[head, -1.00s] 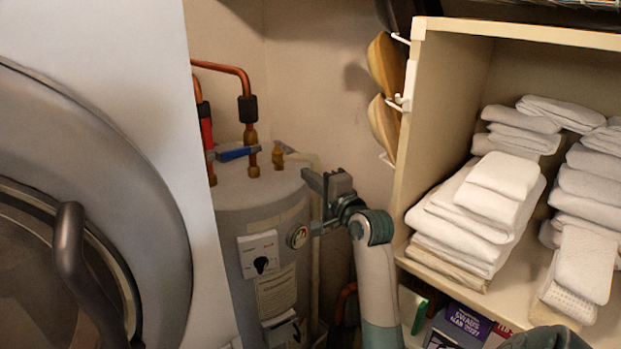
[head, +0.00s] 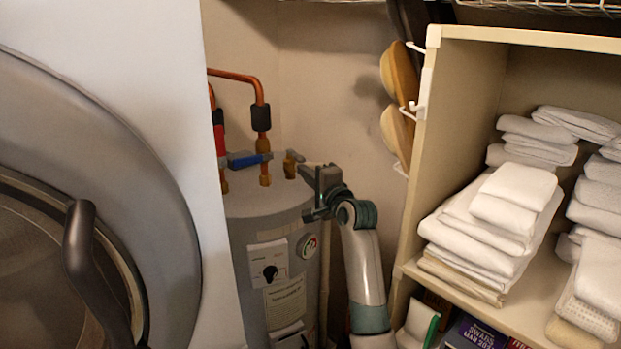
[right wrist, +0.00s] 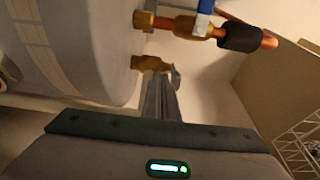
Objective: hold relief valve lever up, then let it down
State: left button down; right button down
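The grey water heater (head: 262,215) stands in the corner. On its top is the brass relief valve (head: 290,163), with a small pale lever (head: 308,165) pointing right. The valve also shows in the right wrist view (right wrist: 150,63), where a small grey piece lies at its end by my fingertips. My right gripper (head: 308,176) is at the heater's upper right edge, its fingertips close by the lever. In the right wrist view its fingers (right wrist: 165,85) lie close together and look shut, with nothing seen between them. I cannot tell whether they touch the lever. My left gripper is not in view.
Copper pipes (head: 262,92) and a blue valve handle (head: 246,160) rise left of the relief valve. A white machine with a round door (head: 100,190) fills the left. A shelf unit (head: 470,85) with folded towels (head: 490,225) stands right. Wooden brushes (head: 396,135) hang on its side.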

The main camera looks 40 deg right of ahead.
aim_at(303, 161)
jog(key=shift+w+d, duration=0.2)
jog(key=shift+w, duration=0.75)
jog(key=shift+r, duration=0.2)
jog(key=shift+w+r+p, duration=0.15)
jog(key=shift+r+p, duration=0.2)
jog(key=shift+r, duration=0.25)
jog(key=shift+w+r+p, duration=0.15)
jog(key=shift+r+p, duration=0.2)
jog(key=shift+r, duration=0.25)
jog(key=shift+w+d+r, duration=0.1)
jog(key=shift+w+r, duration=0.15)
jog(key=shift+r, duration=0.3)
jog(key=shift+w+d+r, duration=0.1)
jog(key=shift+w+r, duration=0.1)
jog(key=shift+r, duration=0.45)
dwell(0.4)
